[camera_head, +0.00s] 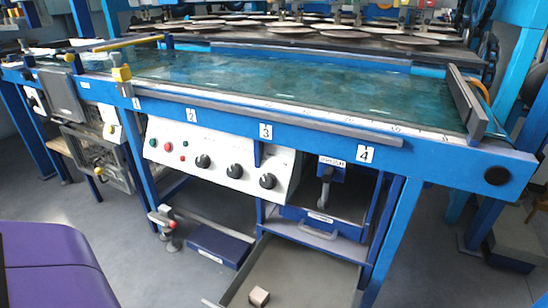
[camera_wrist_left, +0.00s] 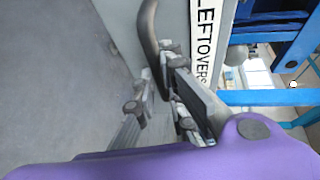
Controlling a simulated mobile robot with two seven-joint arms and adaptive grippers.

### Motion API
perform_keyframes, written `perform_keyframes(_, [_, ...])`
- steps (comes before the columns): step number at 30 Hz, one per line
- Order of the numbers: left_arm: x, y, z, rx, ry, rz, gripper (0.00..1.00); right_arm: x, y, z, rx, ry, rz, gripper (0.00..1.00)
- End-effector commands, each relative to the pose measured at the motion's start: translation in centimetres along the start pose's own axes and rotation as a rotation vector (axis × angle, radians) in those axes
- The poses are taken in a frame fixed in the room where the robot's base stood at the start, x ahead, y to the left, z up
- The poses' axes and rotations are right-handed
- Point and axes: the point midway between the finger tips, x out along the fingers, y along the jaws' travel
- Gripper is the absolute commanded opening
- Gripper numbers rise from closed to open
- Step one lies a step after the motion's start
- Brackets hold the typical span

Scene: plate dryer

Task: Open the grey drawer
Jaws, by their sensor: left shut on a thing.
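The grey drawer (camera_head: 300,272) shows low in the head view, under the blue-framed machine. Its inside is visible, with a small pale block (camera_head: 259,296) in it, and its front is cut off by the bottom edge. In the left wrist view, a light grey front (camera_wrist_left: 172,22) carries a white "LEFTOVERS" label (camera_wrist_left: 205,45) and a dark curved handle (camera_wrist_left: 148,25). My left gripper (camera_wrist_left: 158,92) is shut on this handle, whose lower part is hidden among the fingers. My left gripper is outside the head view. My right gripper shows in neither view.
A blue drawer (camera_head: 320,228) with a grey handle sits above the grey drawer. A white control panel (camera_head: 215,160) with knobs is to its upper left. A blue box (camera_head: 220,245) stands on the floor at left. Blue table legs (camera_head: 393,235) stand close at right.

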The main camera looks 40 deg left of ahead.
Motion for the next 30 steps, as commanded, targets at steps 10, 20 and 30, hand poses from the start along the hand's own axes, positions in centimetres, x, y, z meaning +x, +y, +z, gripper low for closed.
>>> perform_keyframes(10, [-0.1, 0.1, 0.1, 0.002, -0.001, 0.003, 0.29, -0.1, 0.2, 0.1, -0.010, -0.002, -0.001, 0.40])
perform_keyframes(20, [-2.4, 0.2, 0.1, 0.000, -0.003, 0.007, 0.29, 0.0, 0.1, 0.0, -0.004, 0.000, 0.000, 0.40])
perform_keyframes(30, [-9.5, 0.2, 0.1, 0.001, -0.004, 0.009, 0.29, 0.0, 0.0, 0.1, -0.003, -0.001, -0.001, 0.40])
